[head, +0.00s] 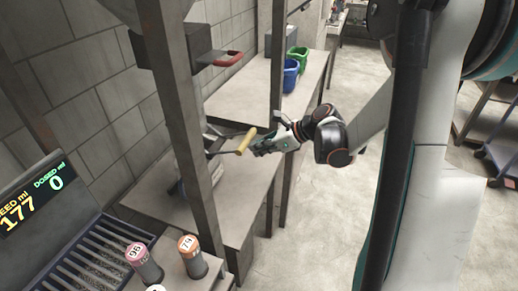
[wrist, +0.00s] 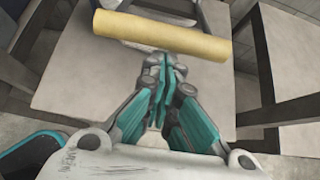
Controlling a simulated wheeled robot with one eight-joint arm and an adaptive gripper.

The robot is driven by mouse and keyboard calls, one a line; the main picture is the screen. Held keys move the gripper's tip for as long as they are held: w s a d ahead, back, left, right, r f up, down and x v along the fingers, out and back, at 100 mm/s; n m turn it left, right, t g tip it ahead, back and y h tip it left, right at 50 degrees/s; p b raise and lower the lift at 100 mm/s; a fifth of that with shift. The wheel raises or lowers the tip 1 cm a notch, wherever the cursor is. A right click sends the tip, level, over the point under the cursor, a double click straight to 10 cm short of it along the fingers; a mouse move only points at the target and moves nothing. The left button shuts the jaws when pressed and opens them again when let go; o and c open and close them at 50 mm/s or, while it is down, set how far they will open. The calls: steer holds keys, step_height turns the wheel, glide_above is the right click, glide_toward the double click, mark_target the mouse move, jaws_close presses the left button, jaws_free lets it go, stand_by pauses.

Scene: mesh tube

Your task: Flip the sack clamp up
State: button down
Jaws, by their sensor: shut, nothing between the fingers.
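A yellow handle (head: 246,140) sits on a thin dark metal arm, which appears to be the sack clamp, above the grey bench behind the post. In the wrist view the handle (wrist: 160,36) is a tilted yellow bar across the top, just beyond my fingertips. My gripper (head: 259,149) is shut and empty, just right of the handle. In the wrist view the teal fingers of my gripper (wrist: 165,70) are together and point at the bar. I cannot tell whether they touch it. The clamp's base is partly hidden by the post.
An upright metal post (head: 183,110) stands in front of the bench (head: 236,205). A red handle (head: 228,59) sticks out from a grey box above. Blue (head: 290,76) and green (head: 297,59) bins stand farther back. Numbered canisters (head: 190,257) stand at the front.

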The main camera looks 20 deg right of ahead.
step_height(320, 180, up, 21)
steer(key=w+a+g+h+p, duration=0.2)
steer(key=g+h+p, duration=0.3)
steer(key=p, duration=1.2)
steer(key=shift+w+a+r+p, duration=0.2)
steer(key=shift+w+a+p, duration=0.05)
steer(key=shift+p, duration=0.05)
steer(key=s+d+r, duration=0.4)
steer(key=r, duration=0.3)
steer(key=shift+d+r, duration=0.15)
steer(key=shift+r, duration=0.15)
